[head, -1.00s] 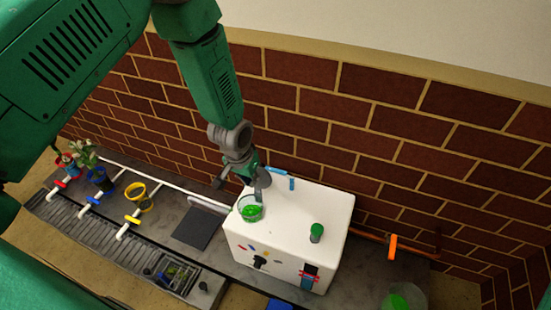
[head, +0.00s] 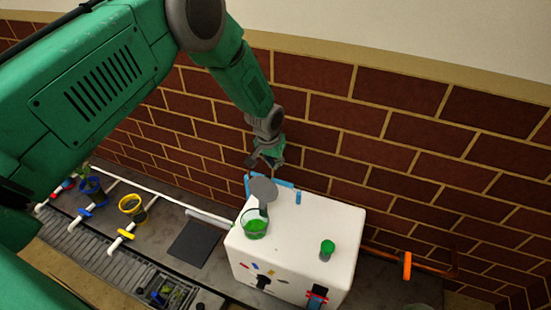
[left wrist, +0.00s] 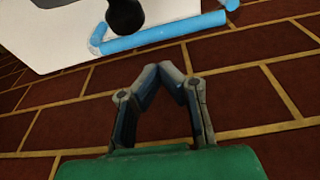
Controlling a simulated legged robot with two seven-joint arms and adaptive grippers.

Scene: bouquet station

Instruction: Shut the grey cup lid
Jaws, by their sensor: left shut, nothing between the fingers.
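The grey cup lid (head: 263,188) stands open, raised above the far side of a clear cup (head: 254,224) with green contents. The cup is on the left part of the white box top. A grey strip runs down from the lid to the cup. My left gripper (head: 267,168) is behind the lid in the head view, near the wall; whether it touches the lid I cannot tell. In the left wrist view its fingers (left wrist: 172,70) meet at the tips, with nothing between them. A dark round shape ahead there may be the lid. My right gripper is not in view.
The white box (head: 305,222) also carries a green-topped container (head: 327,248). A blue pipe (left wrist: 160,35) runs along the box's back edge, close to my left fingers. The brick wall (head: 390,165) stands behind. An orange pipe (head: 407,265) is at right.

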